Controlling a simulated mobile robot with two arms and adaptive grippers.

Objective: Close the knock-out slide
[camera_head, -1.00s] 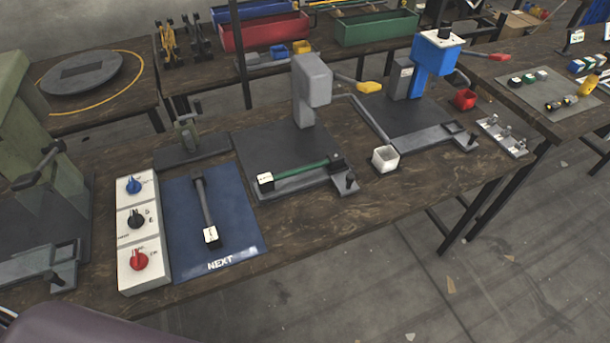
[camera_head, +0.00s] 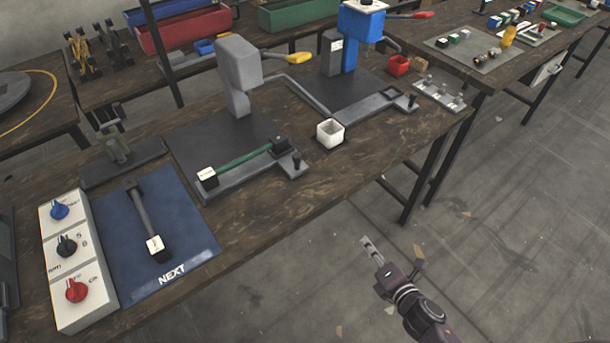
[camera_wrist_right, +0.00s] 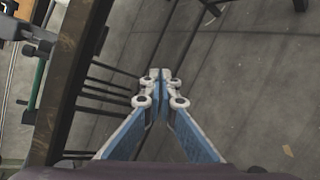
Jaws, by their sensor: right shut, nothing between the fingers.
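The grey press (camera_head: 238,70) has a grey slide rail along the front of its base, with a black knob (camera_head: 296,161) at the right end and a green bar (camera_head: 243,157) lying along it. The blue press (camera_head: 361,40) has a similar grey slide frame (camera_head: 385,99) with a black knob (camera_head: 412,100). I cannot tell for sure which one is the knock-out slide. My right gripper (camera_head: 370,246) is shut and empty, over the floor in front of the bench and apart from both slides. Its closed fingers also show in the right wrist view (camera_wrist_right: 160,88). My left gripper is out of view.
A blue mat marked NEXT (camera_head: 185,240) and a white box with knobs (camera_head: 70,265) lie at left. The bench's front edge (camera_wrist_right: 75,75) runs left of my gripper in the wrist view. Open floor lies in front.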

